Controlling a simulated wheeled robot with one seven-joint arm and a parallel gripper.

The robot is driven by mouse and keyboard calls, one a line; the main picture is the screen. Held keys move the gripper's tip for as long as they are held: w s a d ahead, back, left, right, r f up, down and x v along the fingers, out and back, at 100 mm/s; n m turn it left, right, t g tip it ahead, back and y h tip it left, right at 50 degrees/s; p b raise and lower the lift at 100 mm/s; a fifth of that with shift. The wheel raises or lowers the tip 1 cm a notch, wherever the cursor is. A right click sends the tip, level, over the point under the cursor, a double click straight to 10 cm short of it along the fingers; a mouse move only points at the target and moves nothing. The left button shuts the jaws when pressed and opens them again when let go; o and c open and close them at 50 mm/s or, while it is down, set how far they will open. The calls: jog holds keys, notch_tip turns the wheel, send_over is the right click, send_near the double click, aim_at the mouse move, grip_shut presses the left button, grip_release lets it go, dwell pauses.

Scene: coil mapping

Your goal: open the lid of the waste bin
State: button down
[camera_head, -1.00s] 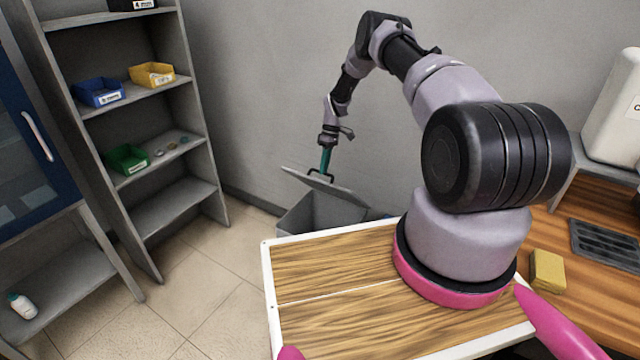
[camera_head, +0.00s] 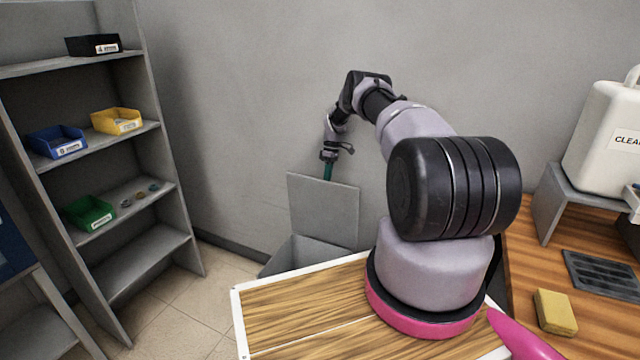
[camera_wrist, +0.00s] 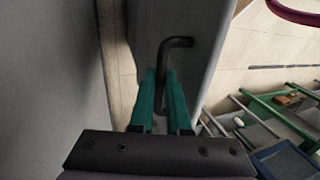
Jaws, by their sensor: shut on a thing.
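The grey waste bin (camera_head: 290,258) stands on the floor against the wall, beyond my wooden base top. Its lid (camera_head: 323,212) is raised and stands nearly upright, its flat face toward the head camera. My gripper (camera_head: 327,172) is behind the lid's top edge, its fingertips hidden there in the head view. In the wrist view, my gripper's green fingers (camera_wrist: 162,100) are shut on the black bar handle (camera_wrist: 172,44) of the lid. The lid's grey outer face also shows in the wrist view (camera_wrist: 195,60). The bin's inside is mostly hidden.
A grey shelf (camera_head: 160,203) with small blue, yellow, green and black boxes stands at left. At right, a wooden counter (camera_head: 520,285) holds a yellow sponge (camera_head: 555,311), a dark grate and a white container (camera_head: 605,130). Tiled floor lies clear between shelf and bin.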

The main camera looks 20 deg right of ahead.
jog(key=shift+s+d+f, duration=0.15)
jog(key=shift+s+f, duration=0.05)
jog(key=shift+f, duration=0.1)
jog(key=c, duration=0.9)
grip_release()
jog(key=shift+w+r, duration=0.15)
jog(key=shift+r, duration=0.2)
notch_tip(320, 180, up, 10)
jog(key=shift+f, duration=0.2)
jog(key=shift+r, duration=0.1)
